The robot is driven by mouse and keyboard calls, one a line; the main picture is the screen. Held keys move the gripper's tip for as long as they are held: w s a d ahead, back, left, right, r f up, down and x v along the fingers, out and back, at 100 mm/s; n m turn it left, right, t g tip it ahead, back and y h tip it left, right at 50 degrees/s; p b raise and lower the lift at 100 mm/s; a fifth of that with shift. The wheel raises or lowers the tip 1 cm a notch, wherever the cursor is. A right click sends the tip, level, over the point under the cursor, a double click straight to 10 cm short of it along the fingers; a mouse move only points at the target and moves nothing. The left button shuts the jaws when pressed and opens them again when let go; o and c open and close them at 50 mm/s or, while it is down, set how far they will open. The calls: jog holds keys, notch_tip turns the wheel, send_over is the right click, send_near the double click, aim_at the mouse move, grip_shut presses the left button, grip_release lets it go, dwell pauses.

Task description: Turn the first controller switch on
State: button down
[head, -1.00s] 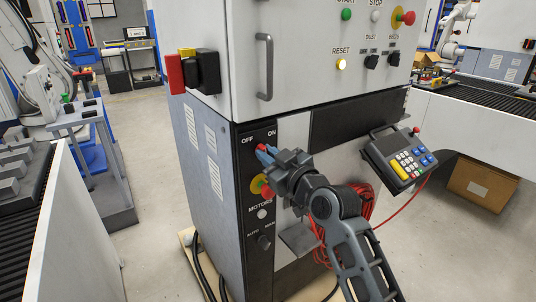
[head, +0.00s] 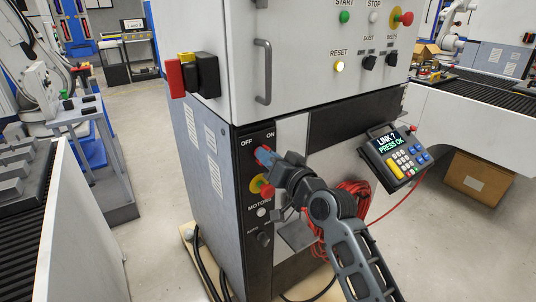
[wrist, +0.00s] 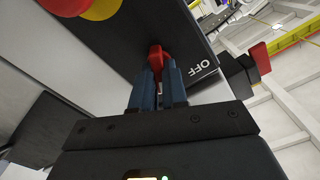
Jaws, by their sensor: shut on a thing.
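The red switch handle (wrist: 156,57) sits at the top of a black control panel (head: 257,226), below the labels OFF and ON. My gripper (head: 265,156) reaches it from the right in the head view. In the wrist view its blue fingers (wrist: 158,84) are shut on the red handle, one on each side. The OFF label (wrist: 203,70) shows to the right there; ON is not in that view. My fingers hide most of the handle in the head view, so I cannot tell its exact angle. A pendant (head: 397,158) hangs at the right; its lit screen reads "LINK ? PRESS OK".
A red and yellow emergency button (head: 266,188) is just below my fingers, with the MOTORS lamp (head: 262,212) under it. A vertical handle (head: 263,72) and lit RESET button (head: 339,66) are above. A red cable (head: 347,205) hangs beside my arm.

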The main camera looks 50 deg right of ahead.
jog(key=shift+m, duration=0.3)
jog(key=c, duration=1.1)
grip_release()
jog(key=shift+c, duration=0.2)
jog(key=b+v, duration=0.1)
jog(key=v, duration=0.7)
jog(key=shift+b, duration=0.3)
jog(key=shift+w, duration=0.1)
